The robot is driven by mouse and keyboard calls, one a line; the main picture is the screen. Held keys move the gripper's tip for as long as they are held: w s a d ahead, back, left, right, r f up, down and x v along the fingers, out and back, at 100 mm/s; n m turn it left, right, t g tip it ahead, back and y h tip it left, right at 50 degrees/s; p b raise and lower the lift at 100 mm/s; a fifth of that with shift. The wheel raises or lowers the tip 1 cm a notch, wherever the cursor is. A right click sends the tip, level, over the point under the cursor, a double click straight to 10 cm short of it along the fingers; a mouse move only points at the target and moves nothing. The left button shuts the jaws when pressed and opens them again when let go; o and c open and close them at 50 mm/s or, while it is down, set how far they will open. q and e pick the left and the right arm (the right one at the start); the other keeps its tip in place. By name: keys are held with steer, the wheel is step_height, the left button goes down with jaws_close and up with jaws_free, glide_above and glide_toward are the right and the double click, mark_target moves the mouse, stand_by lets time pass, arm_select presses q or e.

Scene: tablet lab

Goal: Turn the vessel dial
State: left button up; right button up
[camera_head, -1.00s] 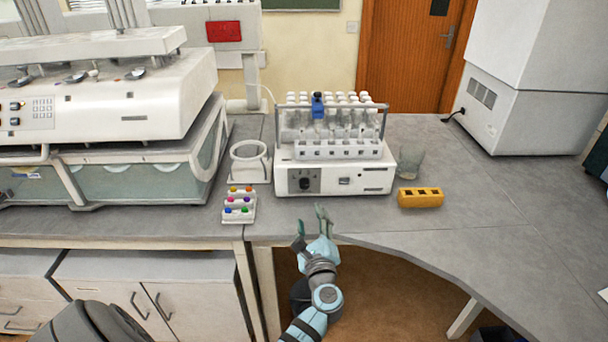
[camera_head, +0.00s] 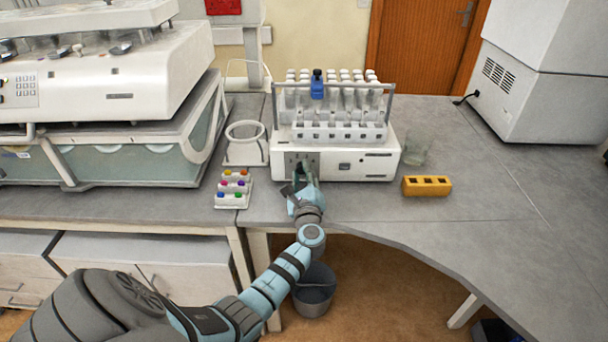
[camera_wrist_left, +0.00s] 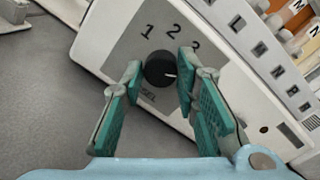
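The vessel dial (camera_wrist_left: 160,69) is a round black knob with a light mark, on the grey front panel of a white device (camera_head: 362,165). The numbers 1, 2 and 3 are printed around it, and the mark points towards the 3 side. My left gripper (camera_head: 305,172) is in front of the panel and partly hides the dial in the head view. In the left wrist view its green-padded fingers (camera_wrist_left: 158,82) are spread, one on each side of the dial. I cannot tell whether either finger touches it. My right gripper is not in view.
A rack with a blue-capped vessel (camera_head: 317,84) tops the device. A white ring holder (camera_head: 247,155) and a small rack of coloured caps (camera_head: 233,188) stand to the left. A yellow block (camera_head: 427,186) and a glass beaker (camera_head: 414,152) stand to the right.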

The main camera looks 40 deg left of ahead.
arm_select(q)
jaws_close()
steer(key=shift+n, duration=0.4)
steer(key=n+b, duration=0.2)
steer(key=n, duration=0.2)
steer(key=shift+n, duration=0.3)
steer(key=n+h+b, duration=0.1)
steer(key=n+b, duration=0.1)
steer(key=n, duration=0.4)
steer(key=shift+r, duration=0.1)
steer(key=n+h+b, duration=0.1)
steer(key=n+b, duration=0.2)
steer(key=n, duration=0.2)
steer(key=shift+r+n, duration=0.15)
steer(key=shift+n, duration=0.25)
steer(key=n+b, duration=0.2)
steer(key=n, duration=0.2)
steer(key=shift+a+r+t, duration=0.1)
steer(key=shift+t, duration=0.3)
steer(key=shift+r+n+b, duration=0.1)
steer(key=shift+n+b, duration=0.35)
steer(key=shift+n, duration=0.05)
steer(key=shift+r, duration=0.1)
